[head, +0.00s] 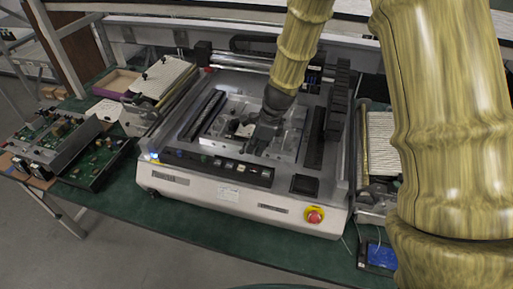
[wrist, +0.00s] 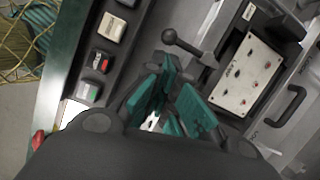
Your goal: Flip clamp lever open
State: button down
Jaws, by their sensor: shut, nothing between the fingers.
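A lever with a black ball knob (wrist: 168,36) and a short grey rod shows in the upper middle of the wrist view, on the machine's bed. My gripper (wrist: 172,103), dark with teal finger pads, is just below the knob in that view, shut and holding nothing. A gap shows between the gripper and the knob. In the head view my gripper (head: 256,140) is low over the middle of the bench machine (head: 190,178). It hides part of the bed there, and I cannot pick out the lever clearly.
A white plate with red spots (wrist: 243,76) lies right of the lever, and a black handle (wrist: 290,106) stands beyond it. A row of buttons (wrist: 101,62) runs along the left. A red emergency stop (head: 314,215) is at the machine's front. Circuit boards (head: 58,138) lie at left.

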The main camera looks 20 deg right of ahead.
jog(key=shift+s+a+r, duration=0.2)
jog(key=shift+a, duration=0.05)
jog(key=shift+w+a+f+m, duration=0.15)
jog(key=shift+m, duration=0.15)
jog(key=shift+p, duration=0.3)
